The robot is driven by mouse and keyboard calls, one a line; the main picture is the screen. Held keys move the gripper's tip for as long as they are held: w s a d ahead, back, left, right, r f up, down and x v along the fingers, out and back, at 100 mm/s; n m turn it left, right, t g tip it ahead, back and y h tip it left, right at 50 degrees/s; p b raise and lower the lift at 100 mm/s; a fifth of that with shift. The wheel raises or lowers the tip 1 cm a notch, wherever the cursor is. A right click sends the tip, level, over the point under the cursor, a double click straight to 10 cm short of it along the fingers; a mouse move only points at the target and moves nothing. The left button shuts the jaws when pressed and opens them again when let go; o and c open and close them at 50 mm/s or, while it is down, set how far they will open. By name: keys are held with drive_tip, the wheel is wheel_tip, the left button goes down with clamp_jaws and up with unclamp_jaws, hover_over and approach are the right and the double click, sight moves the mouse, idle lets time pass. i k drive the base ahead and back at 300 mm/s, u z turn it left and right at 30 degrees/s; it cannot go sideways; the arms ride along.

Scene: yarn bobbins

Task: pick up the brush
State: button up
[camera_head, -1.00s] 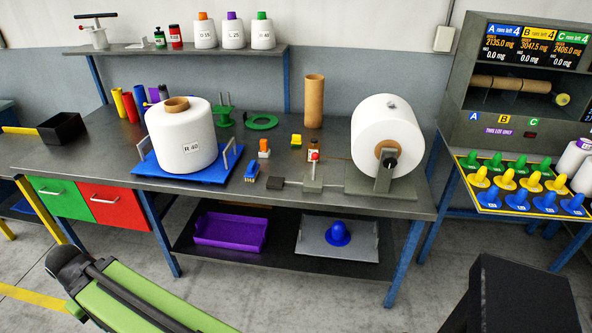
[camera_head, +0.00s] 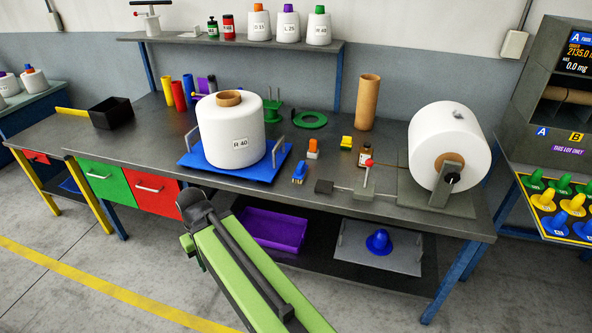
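No object is plainly recognisable as a brush at this size. A small blue piece (camera_head: 299,173) lies near the front edge of the workbench (camera_head: 150,150), right of the blue tray, and may be the brush. An orange-and-white piece (camera_head: 313,149) and a yellow piece (camera_head: 346,143) stand behind it. My green and dark arm rises from the bottom of the picture to a dark joint in front of the bench. My gripper does not show.
A large white bobbin (camera_head: 230,132) stands on a blue tray (camera_head: 270,172). Another bobbin (camera_head: 447,140) is on a grey stand at the right. A small dark block (camera_head: 324,187) and red-knobbed post (camera_head: 366,178) are near the front edge. Open floor lies left.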

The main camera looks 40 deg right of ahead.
sight(301, 172)
drive_tip(key=i, duration=0.9)
